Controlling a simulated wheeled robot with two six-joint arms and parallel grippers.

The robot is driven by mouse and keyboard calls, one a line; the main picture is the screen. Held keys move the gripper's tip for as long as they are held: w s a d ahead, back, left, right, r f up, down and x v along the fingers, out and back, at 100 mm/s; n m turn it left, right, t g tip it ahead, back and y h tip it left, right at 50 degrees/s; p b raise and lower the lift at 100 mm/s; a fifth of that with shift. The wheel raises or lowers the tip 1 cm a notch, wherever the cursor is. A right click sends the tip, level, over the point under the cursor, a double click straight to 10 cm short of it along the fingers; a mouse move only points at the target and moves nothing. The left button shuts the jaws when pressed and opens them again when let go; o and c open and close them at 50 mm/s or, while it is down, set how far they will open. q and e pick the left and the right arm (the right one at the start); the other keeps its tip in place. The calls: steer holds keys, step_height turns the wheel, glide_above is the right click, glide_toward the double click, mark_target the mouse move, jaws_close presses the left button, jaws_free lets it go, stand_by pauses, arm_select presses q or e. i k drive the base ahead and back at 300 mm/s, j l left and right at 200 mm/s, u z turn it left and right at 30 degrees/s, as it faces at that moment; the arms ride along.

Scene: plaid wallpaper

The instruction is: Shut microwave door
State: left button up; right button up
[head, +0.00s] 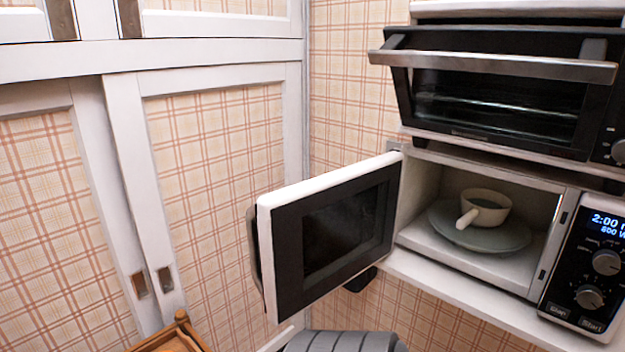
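The microwave (565,195) sits on a white shelf with its cavity open to view. Its door (330,235), white-edged with a dark window, is hinged at the cavity's left side and stands wide open, swung out to the left. A dark handle (254,250) shows at the door's free edge. Inside, a pale cup (487,207) with a handle stands on a round plate (450,234).
A black toaster oven (500,85) with a metal bar handle sits just above the microwave. White sliding panels (125,180) with plaid fill the left. A wooden piece (170,335) and a grey ribbed object (345,341) show at the bottom. A small dark object (361,280) shows below the door.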

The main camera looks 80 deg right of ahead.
mark_target(335, 243)
steer(key=j+z, duration=0.2)
steer(key=z, duration=3.3)
